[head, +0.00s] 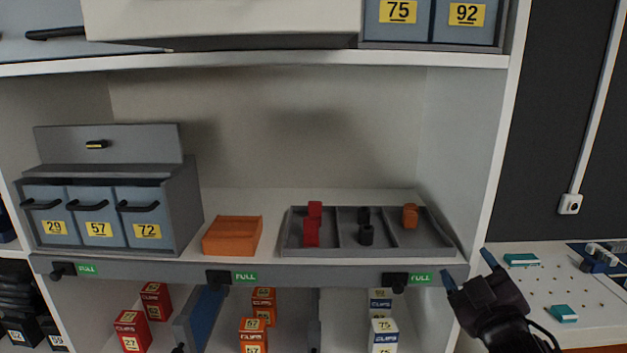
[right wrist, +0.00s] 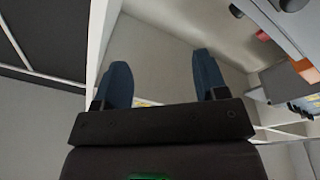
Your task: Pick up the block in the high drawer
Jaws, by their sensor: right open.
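No block inside a drawer can be seen. A closed-looking drawer unit with fronts 29, 57 and 72 (head: 97,217) stands on the middle shelf. Higher up, drawers 75 and 92 (head: 432,28) show at the top edge; a grey-blue panel with a black handle (head: 55,34) is at the top left. Small red blocks (head: 311,234), black pieces (head: 366,235) and an orange block (head: 410,216) lie in a grey divided tray (head: 434,238). My right gripper (head: 469,270) is open and empty, right of the shelf front; its spread blue fingers also show in the right wrist view (right wrist: 163,82). My left gripper is out of view.
An orange tray (head: 232,236) sits between the drawer unit and the divided tray. A large white box-like body (head: 225,20) fills the top middle. Numbered cartons (head: 131,331) stand below. A white pegboard table (head: 590,290) is at the right. The shelf's back middle is clear.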

